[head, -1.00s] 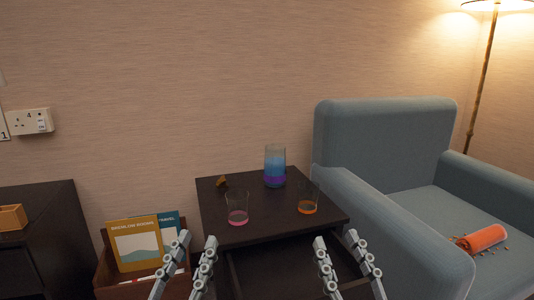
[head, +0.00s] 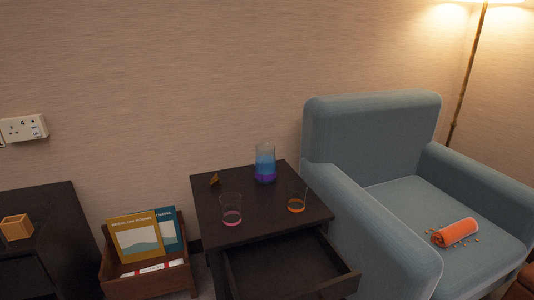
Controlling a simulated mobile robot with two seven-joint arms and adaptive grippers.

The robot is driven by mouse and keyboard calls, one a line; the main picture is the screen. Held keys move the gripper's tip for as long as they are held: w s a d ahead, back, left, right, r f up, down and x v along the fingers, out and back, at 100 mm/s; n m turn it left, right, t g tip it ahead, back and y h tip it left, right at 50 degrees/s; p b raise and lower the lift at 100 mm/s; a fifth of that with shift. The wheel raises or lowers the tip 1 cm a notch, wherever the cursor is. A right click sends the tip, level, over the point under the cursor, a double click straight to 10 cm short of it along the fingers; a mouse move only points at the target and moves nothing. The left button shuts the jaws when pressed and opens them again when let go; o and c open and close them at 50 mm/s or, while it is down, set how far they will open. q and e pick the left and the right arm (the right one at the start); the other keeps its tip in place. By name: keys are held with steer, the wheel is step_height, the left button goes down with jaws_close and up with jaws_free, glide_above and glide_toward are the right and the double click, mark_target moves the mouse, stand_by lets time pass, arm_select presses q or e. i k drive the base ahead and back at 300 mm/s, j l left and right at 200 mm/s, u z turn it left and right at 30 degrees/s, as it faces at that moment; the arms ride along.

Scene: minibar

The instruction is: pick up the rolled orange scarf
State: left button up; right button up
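The rolled orange scarf (head: 455,232) lies on the seat of the blue-grey armchair (head: 410,200) at the right of the head view. It lies at a slant, with small crumb-like bits around it. Neither of my grippers shows in the current head view, so I cannot see their state. Nothing covers the scarf.
A dark side table (head: 262,222) with an open drawer (head: 290,268) stands left of the armchair. On it are a blue and purple glass (head: 265,165) and two tumblers (head: 231,212) (head: 297,199). A wooden box of books (head: 145,280) stands further left.

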mark_target(452, 235)
steer(key=z, duration=1.4)
steer(key=i+l, duration=0.25)
steer(key=l, duration=0.15)
steer(key=i+l+z, duration=0.1)
steer(key=i+l, duration=0.15)
steer(key=l, duration=0.2)
steer(key=i+l+z, duration=0.1)
steer(key=i+l, duration=0.2)
steer(key=l, duration=0.1)
